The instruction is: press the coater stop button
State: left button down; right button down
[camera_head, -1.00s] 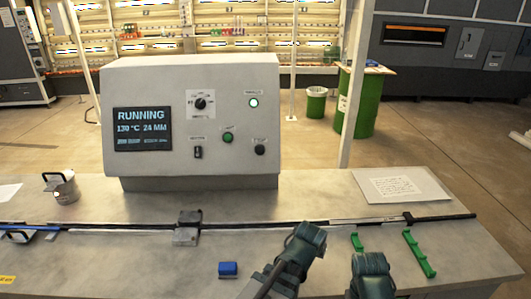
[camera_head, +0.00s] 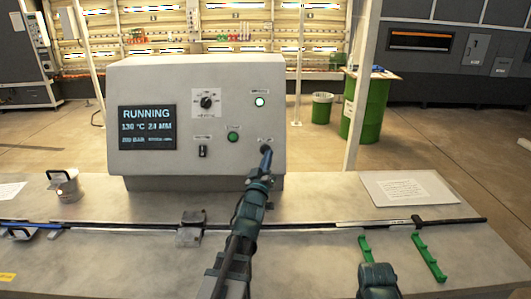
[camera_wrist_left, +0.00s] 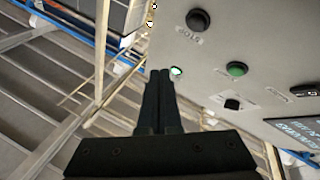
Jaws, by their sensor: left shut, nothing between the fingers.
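The stop button (camera_wrist_left: 198,20) is a round black knob with a STOP label on the grey control box (camera_head: 130,75). In the head view my left gripper (camera_head: 266,154) is raised in front of the box's lower right, its tip covering most of that button. In the wrist view the left gripper (camera_wrist_left: 160,72) is shut and empty, and its fingertips appear apart from the button. I cannot tell the exact gap in depth. The display (camera_head: 147,127) reads RUNNING. My right arm shows only as a dark link at the bottom; its gripper is not visible.
A green button (camera_head: 233,137), a dial (camera_head: 207,102), a black switch (camera_head: 203,151) and a lit lamp (camera_head: 260,101) share the panel. A dark rail (camera_head: 110,225) crosses the table, with green brackets (camera_head: 428,257) at right. A metal cup (camera_head: 64,186) stands left.

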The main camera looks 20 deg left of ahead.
pick_arm(q)
jog(key=shift+s+a+r, duration=0.15)
jog(key=shift+a+r, duration=0.1)
jog(key=shift+r, duration=0.15)
jog(key=b, duration=0.4)
send_near(267, 146)
jog(key=w+r, duration=0.3)
jog(key=w, duration=0.1)
jog(key=shift+w+a+f, duration=0.25)
jog(key=shift+w+f, duration=0.1)
jog(key=shift+f, duration=0.1)
jog(key=shift+w+f, duration=0.1)
dwell(1.5)
jog(key=shift+w+a+f, duration=0.1)
jog(key=shift+w+a, duration=0.05)
jog(key=shift+w, duration=0.05)
jog(key=shift+w+a+f+b, duration=0.2)
jog(key=shift+w+b, duration=0.2)
dwell(1.0)
dwell(0.3)
jog(key=shift+s+d+r+p, duration=0.4)
jog(key=shift+s, duration=0.35)
